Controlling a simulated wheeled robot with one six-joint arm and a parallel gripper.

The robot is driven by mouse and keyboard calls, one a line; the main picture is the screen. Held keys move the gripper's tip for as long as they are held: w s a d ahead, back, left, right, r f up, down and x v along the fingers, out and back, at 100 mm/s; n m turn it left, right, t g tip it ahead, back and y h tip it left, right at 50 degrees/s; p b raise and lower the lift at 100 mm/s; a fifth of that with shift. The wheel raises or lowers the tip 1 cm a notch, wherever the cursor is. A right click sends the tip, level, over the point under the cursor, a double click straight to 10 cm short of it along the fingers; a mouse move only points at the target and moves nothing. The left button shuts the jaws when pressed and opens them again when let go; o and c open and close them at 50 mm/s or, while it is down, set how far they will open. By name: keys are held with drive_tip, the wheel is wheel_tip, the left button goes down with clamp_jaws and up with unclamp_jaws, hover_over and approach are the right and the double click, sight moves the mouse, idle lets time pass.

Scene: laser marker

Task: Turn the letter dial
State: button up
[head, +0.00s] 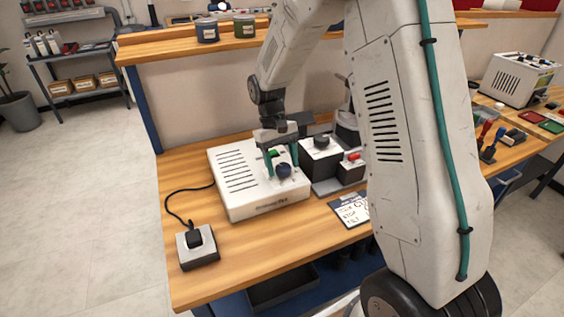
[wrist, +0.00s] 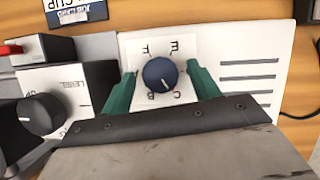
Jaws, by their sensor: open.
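The letter dial is a round dark blue knob (wrist: 160,75) with a white pointer line, on a white plate with letters around it. My gripper (wrist: 161,82) is open, with one green finger on each side of the knob and a visible gap at both sides. In the head view my gripper (head: 282,168) points down over the box. The wrist body hides the near part of the plate.
A dark unit with a black LEVEL knob (wrist: 42,113) stands beside the box, with a red lever (wrist: 10,49) near it. A job card (head: 350,211) lies on the bench. A small switch box (head: 198,247) sits at the front left, joined by a black cable.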

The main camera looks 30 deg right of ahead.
drive_tip(key=v, duration=0.7)
drive_tip(key=shift+r, duration=0.4)
drive_tip(key=shift+w, duration=0.15)
wheel_tip(320, 180, up, 7)
idle(0.3)
idle(0.4)
drive_tip(key=s+a+r+t, duration=0.1)
drive_tip(key=s+r+t, duration=0.1)
drive_tip(key=s, duration=1.3)
drive_tip(key=s+a+r+t, duration=0.1)
drive_tip(key=s+t, duration=0.3)
drive_tip(key=s, duration=1.2)
drive_tip(key=shift+s+a+r+m, duration=0.15)
drive_tip(key=shift+a+r+m, duration=0.25)
drive_tip(key=shift+r, duration=0.45)
